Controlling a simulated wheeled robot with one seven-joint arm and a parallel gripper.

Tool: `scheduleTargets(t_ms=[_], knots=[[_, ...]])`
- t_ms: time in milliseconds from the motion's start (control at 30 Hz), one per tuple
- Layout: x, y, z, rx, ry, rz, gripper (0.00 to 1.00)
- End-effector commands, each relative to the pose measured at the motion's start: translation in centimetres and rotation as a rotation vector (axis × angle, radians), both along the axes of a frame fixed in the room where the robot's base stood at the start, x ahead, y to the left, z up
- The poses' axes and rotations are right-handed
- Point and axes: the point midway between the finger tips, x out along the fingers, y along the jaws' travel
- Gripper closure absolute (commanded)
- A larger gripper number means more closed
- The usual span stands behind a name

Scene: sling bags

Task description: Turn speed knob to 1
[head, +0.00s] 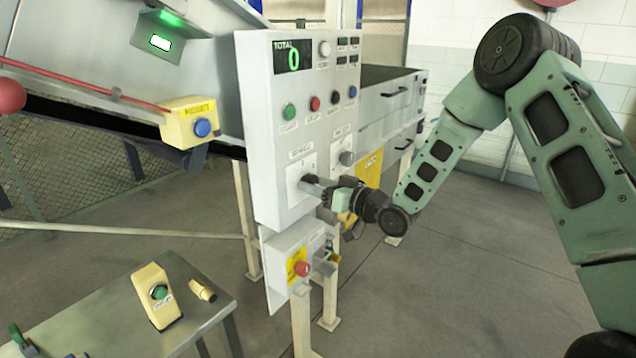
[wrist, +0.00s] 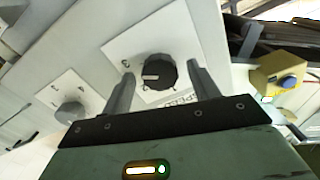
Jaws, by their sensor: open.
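The speed knob (wrist: 157,72) is a round black dial with a white pointer mark, on a white plate labelled SPEED (wrist: 130,50) in the wrist view. In the wrist view my gripper (wrist: 158,80) is open, with one finger on each side of the knob. The fingers look apart from it, and I cannot tell whether either touches. In the head view my gripper (head: 315,186) is at the speed plate (head: 301,178) on the front of the grey control panel (head: 272,140) and hides the knob. The numbers around the knob are partly hidden or too small to read surely.
A second grey knob (head: 346,158) sits to the right on the panel, also in the wrist view (wrist: 70,112). Several coloured buttons (head: 314,103) are above. A red button (head: 302,269) is on a box below. A yellow box with a blue button (head: 202,128) juts out at left.

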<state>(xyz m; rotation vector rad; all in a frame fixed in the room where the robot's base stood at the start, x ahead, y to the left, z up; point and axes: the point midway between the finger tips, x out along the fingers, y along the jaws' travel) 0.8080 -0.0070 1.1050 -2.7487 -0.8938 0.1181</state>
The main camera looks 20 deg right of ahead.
Motion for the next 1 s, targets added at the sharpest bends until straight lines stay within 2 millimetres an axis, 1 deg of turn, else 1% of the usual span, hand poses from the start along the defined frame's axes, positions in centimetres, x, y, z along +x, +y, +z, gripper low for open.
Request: scheduleTargets(t_ms=[267,367,400,433,767,1000], knots=[[0.11,0.07,-0.02,0.0,0.0,0.0,0.4],[0.11,0.06,-0.01,0.0,0.0,0.0,0.65],[0.11,0.06,-0.01,0.0,0.0,0.0,0.76],[0.11,0.06,-0.01,0.0,0.0,0.0,0.84],[0.1,0.05,-0.15,-0.023,-0.018,0.0,0.84],[0.06,0.08,-0.53,-0.121,-0.091,0.0,0.84]])
